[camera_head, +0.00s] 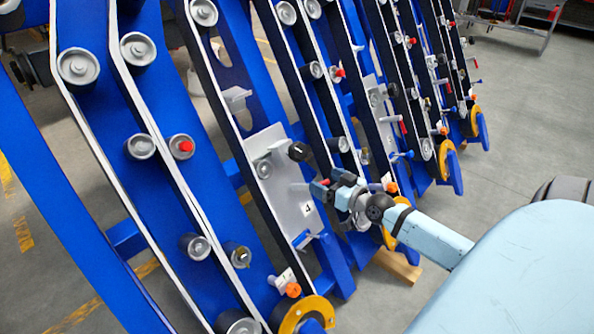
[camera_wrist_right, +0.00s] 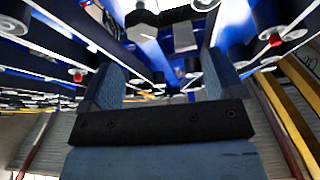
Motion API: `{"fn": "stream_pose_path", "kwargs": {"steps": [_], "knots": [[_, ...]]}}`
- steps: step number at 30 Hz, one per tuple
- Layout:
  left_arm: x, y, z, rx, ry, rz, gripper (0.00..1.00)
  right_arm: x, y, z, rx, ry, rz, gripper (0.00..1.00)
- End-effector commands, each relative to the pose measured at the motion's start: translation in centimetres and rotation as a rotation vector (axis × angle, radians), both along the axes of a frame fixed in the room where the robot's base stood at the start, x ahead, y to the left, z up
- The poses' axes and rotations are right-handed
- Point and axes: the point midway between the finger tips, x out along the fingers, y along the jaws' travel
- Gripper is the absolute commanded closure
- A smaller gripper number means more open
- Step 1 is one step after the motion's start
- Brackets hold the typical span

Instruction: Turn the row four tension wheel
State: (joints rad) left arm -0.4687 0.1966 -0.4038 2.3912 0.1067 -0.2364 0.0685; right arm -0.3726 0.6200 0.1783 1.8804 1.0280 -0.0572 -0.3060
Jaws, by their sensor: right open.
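A grey plate (camera_head: 283,190) with a label reading 4 (camera_head: 308,209) sits on a blue row frame in the middle of the head view. A black knob-like wheel (camera_head: 298,152) sticks out near the plate's upper right edge; I cannot tell for certain that it is the tension wheel. My right gripper (camera_head: 322,187) is just right of the plate, below the black wheel and apart from it. In the right wrist view its two blue fingers (camera_wrist_right: 163,82) stand apart, with nothing held between them. A dark knob with a grey face (camera_wrist_right: 141,24) shows beyond them. My left gripper is out of view.
Slanted blue row frames with pale-edged dark belts and several grey rollers (camera_head: 78,65) crowd close around my right gripper. Yellow-rimmed wheels (camera_head: 303,314) sit at the lower ends. A wooden block (camera_head: 398,266) lies below my right arm. Open grey floor (camera_head: 530,110) is at the right.

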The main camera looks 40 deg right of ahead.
Motion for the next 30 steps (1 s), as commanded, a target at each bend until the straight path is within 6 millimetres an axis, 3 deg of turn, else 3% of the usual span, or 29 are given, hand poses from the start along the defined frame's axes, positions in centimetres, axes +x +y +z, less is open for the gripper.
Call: {"fn": "stream_pose_path", "kwargs": {"steps": [1,6,14,30], "knots": [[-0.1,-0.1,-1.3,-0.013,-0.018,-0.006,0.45,0.5,-1.1,-1.0,0.002,-0.023,-0.009,0.13],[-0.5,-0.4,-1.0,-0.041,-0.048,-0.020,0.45,1.3,-3.0,-0.1,0.015,-0.066,-0.031,0.13],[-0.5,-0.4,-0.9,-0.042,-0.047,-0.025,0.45,3.1,-3.3,0.4,0.020,-0.076,-0.036,0.13],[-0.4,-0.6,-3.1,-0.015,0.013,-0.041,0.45,12.5,-2.9,0.3,0.021,-0.074,-0.035,0.13]]}}
